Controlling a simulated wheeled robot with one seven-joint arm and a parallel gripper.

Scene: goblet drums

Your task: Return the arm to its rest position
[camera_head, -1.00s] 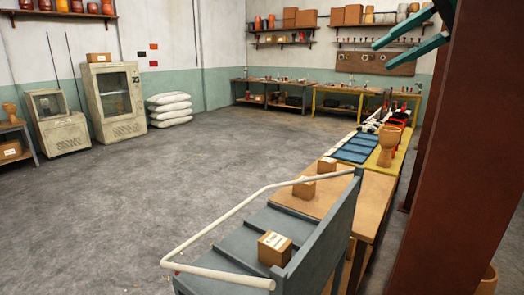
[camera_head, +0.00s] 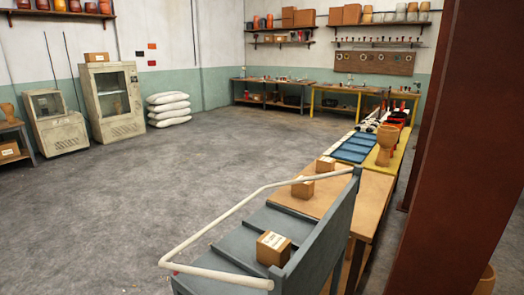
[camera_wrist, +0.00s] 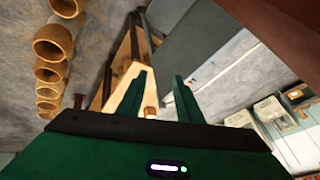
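My gripper (camera_wrist: 160,88) shows in the wrist view as two green fingers standing apart with nothing held between them. Behind the fingers is part of a wooden bench. The gripper is out of the head view. The wrist camera sees the room at a steep tilt. No surface is seen touching the fingers.
A grey trolley (camera_head: 318,240) with a white rail carries a carton (camera_head: 273,248). Cartons (camera_head: 303,188) sit on the wooden bench beside it. A goblet drum (camera_head: 387,146) stands farther back. A dark red column (camera_head: 450,160) rises at right. The floor at left is clear.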

